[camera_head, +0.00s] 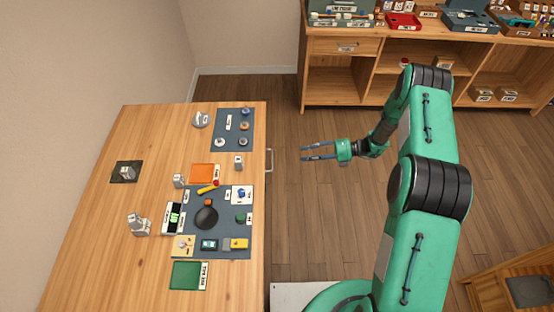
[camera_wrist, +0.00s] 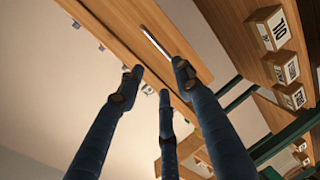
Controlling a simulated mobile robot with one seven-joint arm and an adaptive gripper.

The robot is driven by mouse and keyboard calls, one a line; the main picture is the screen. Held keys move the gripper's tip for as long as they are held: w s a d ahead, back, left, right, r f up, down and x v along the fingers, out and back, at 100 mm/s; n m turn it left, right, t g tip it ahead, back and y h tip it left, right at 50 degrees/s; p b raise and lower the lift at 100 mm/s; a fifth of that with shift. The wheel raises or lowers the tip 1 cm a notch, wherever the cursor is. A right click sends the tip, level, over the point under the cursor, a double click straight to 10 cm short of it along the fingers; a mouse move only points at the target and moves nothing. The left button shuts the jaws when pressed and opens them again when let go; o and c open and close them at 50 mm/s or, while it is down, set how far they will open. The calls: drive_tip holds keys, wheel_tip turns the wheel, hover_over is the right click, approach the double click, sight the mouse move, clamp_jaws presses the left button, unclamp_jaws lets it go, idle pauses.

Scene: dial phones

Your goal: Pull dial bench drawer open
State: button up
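The dial bench (camera_head: 100,220) is a wooden table at the left of the head view. A pale metal drawer handle (camera_head: 269,160) juts from its right edge. The handle also shows in the wrist view as a slim bar (camera_wrist: 156,43) on a wooden front (camera_wrist: 185,40). The drawer looks shut, flush with the bench. My gripper (camera_head: 303,154) points left at the handle, a short gap away from it and touching nothing. Its blue fingers are spread and empty; they also show in the wrist view (camera_wrist: 157,78), with the handle beyond their tips.
Mats, a black dial disc (camera_head: 206,217), an orange pad (camera_head: 204,173), a green pad (camera_head: 186,275) and small parts lie on the bench top. A wooden shelf unit (camera_head: 340,45) with trays stands at the back. Bare floor (camera_head: 310,210) lies between bench and arm.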

sight(272, 159)
drive_tip(key=shift+a, duration=0.1)
drive_tip(key=b+x, duration=0.2)
drive_tip(key=x, duration=1.1)
drive_tip(key=shift+a+f, duration=0.1)
drive_tip(key=shift+a, duration=0.2)
clamp_jaws()
